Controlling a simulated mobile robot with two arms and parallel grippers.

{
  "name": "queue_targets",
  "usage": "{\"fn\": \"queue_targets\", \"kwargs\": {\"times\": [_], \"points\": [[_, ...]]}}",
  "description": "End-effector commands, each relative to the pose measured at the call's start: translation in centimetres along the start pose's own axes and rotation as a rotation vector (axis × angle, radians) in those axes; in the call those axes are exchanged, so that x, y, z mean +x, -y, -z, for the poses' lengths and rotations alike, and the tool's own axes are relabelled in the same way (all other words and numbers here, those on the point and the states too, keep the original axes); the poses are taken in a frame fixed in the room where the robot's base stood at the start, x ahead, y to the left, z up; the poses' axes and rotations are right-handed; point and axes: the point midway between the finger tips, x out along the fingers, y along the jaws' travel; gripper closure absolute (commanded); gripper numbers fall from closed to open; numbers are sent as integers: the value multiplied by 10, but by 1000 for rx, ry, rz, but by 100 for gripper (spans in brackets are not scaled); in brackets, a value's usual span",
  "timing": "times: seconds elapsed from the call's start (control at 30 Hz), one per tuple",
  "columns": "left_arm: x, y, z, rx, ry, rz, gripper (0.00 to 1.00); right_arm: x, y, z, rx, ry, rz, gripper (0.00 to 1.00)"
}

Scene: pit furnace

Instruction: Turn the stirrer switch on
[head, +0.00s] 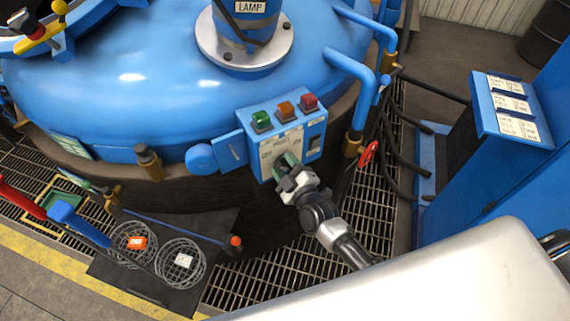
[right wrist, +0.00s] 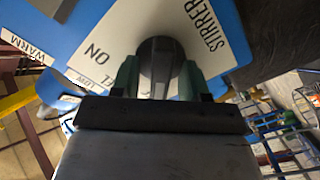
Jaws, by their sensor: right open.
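The stirrer switch is a dark round knob (right wrist: 161,58) on a white plate marked STIRRER and ON, which appears upside down in the right wrist view. In the head view the plate is on the front of a blue control box (head: 229,153) on the furnace, and my gripper hides the knob. My right gripper (head: 287,162) is at the plate. In the right wrist view its green fingers (right wrist: 158,76) stand open on either side of the knob; I cannot tell whether they touch it. My left gripper is not in view.
Green (head: 261,120), orange (head: 285,111) and red (head: 308,102) buttons sit on top of the box. The blue furnace lid (head: 130,85) is behind. A red valve handle (head: 368,154) and hoses are close on the right. A dark mat (head: 212,222) with wire baskets lies below left.

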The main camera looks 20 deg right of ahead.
Motion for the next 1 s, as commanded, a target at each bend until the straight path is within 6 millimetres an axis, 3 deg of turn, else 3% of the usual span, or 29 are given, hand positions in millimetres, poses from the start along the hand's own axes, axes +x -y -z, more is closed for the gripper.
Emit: {"fn": "queue_targets", "kwargs": {"times": [0.23, 0.53, 1.0], "points": [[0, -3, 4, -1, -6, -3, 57, 1, 0, 0, 0, 0, 0, 55], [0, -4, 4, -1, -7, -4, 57, 1, 0, 0, 1, 0, 0, 100], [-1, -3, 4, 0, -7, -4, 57, 1, -1, 0, 102, 1, 0, 100]]}}
